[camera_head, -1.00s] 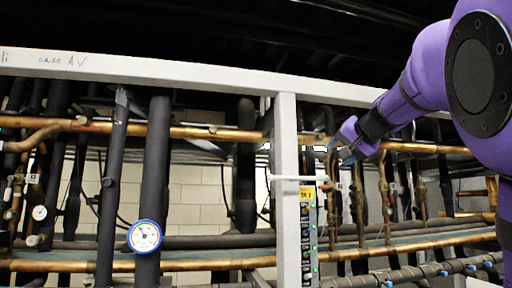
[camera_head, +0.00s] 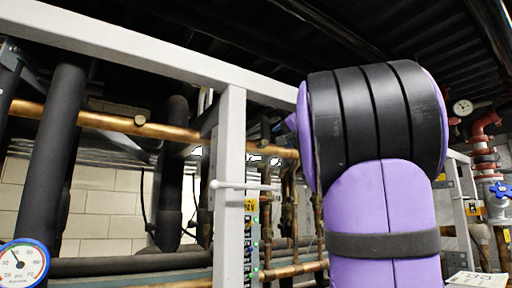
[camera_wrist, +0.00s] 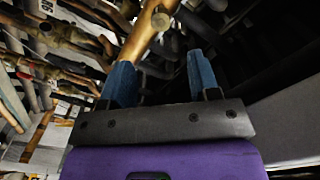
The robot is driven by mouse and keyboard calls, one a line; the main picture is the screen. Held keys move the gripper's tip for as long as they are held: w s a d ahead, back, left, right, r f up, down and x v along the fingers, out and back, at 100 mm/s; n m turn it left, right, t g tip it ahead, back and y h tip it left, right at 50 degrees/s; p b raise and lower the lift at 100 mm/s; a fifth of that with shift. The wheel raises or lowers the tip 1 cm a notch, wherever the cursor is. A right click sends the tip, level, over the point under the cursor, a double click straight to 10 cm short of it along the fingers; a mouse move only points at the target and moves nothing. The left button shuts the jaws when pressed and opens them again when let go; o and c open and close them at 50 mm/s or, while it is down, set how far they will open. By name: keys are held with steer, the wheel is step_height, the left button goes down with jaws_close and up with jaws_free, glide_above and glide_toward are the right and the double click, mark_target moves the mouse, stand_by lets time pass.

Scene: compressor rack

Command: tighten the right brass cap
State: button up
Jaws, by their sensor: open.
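In the wrist view my gripper (camera_wrist: 160,72) is open, with two blue fingers apart and nothing between their tips. A copper pipe (camera_wrist: 142,38) runs up beyond the gap between the fingers. A round brass cap (camera_wrist: 161,20) sits on that pipe, beyond the fingertips and not touching them. I cannot tell for sure that it is the right cap. In the head view my purple and black arm hides my gripper and the right part of the copper pipe (camera_head: 176,130). Another brass cap (camera_head: 140,119) shows on that pipe further left.
A white rack beam (camera_head: 150,48) and post (camera_head: 229,170) stand in front of the pipes. A horizontal white handle (camera_head: 243,185) crosses the post. Thick black pipes (camera_head: 55,150) and a gauge (camera_head: 22,264) are at left. Red piping (camera_head: 484,128) with a blue valve is at right.

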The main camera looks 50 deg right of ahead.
mark_target(265, 143)
steer(key=x, duration=1.1)
steer(key=c, duration=0.9)
